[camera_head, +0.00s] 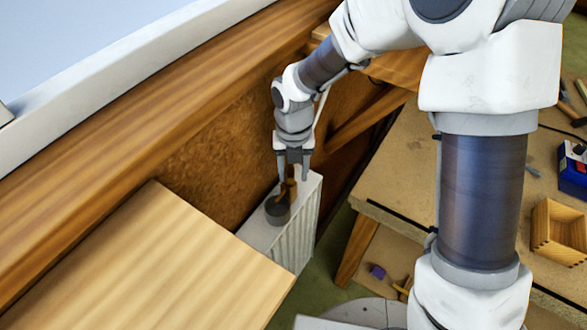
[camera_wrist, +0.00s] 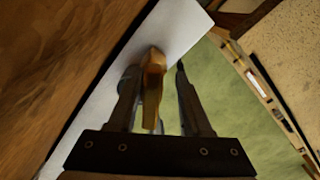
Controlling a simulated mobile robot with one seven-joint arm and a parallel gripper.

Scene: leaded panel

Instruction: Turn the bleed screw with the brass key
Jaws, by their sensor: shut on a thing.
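My gripper (camera_head: 292,174) points down over the white radiator (camera_head: 305,215) and is shut on the brass key (camera_head: 289,191). In the wrist view the brass key (camera_wrist: 153,88) lies between the fingers of my gripper (camera_wrist: 157,68), over the radiator's pale top (camera_wrist: 178,30). In the head view a dark grey round cup (camera_head: 278,210) stands on the radiator top, just below the key. The key's lower end is close to the cup; I cannot tell whether it is inside or in front of it. I cannot make out the bleed screw.
A brown wall (camera_head: 215,170) runs close behind the radiator. A wooden top (camera_head: 150,265) stands at its left. To the right is a workbench (camera_head: 400,185) with a wooden box (camera_head: 558,235) and a blue box (camera_head: 572,168). Green floor (camera_wrist: 235,85) lies beside the radiator.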

